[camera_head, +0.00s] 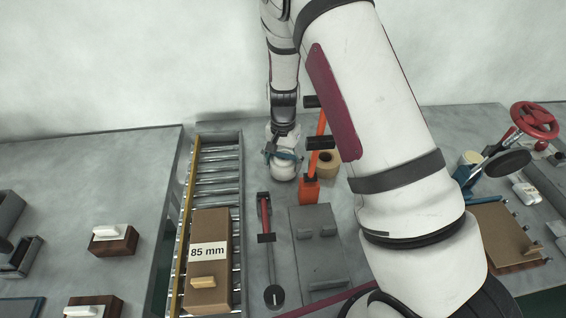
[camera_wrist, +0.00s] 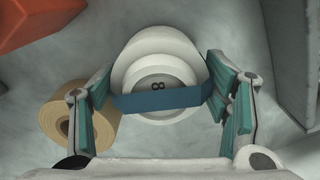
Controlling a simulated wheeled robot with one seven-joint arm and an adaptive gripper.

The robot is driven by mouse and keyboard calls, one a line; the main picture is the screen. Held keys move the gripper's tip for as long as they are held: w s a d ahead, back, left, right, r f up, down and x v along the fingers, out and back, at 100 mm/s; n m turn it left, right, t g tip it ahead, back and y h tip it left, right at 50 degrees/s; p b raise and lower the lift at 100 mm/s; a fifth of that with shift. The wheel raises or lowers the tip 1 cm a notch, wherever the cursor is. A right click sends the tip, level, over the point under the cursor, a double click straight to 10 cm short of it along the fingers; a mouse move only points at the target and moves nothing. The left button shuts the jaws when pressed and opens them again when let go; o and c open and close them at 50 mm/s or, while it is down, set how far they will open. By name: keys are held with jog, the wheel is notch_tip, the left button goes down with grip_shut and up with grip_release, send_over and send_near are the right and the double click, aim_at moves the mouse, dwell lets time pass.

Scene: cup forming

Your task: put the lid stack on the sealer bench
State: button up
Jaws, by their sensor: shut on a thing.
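The lid stack (camera_wrist: 159,60) is a pile of round white lids with a blue band around it and a dark "8" on top. In the wrist view it sits between the teal-padded fingers of my gripper (camera_wrist: 162,98), which is shut on it. In the head view the lid stack (camera_head: 284,172) shows as a small white shape at the far part of the grey bench (camera_head: 345,140), below my gripper (camera_head: 283,155). I cannot tell whether the stack touches the bench surface.
A tan tape roll (camera_wrist: 80,122) lies close beside the left finger. An orange tool (camera_head: 310,190) stands to the right of the stack. A roller conveyor (camera_head: 217,170) with a brown "85 mm" box (camera_head: 208,280) runs on the left. A red handwheel (camera_head: 535,120) is far right.

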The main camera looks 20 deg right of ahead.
aim_at(283, 158)
jog(key=shift+f, duration=0.5)
jog(key=shift+f, duration=0.15)
jog(key=o, duration=1.1)
notch_tip(283, 158, up, 12)
jog(key=shift+r, duration=0.15)
jog(key=shift+s, duration=0.1)
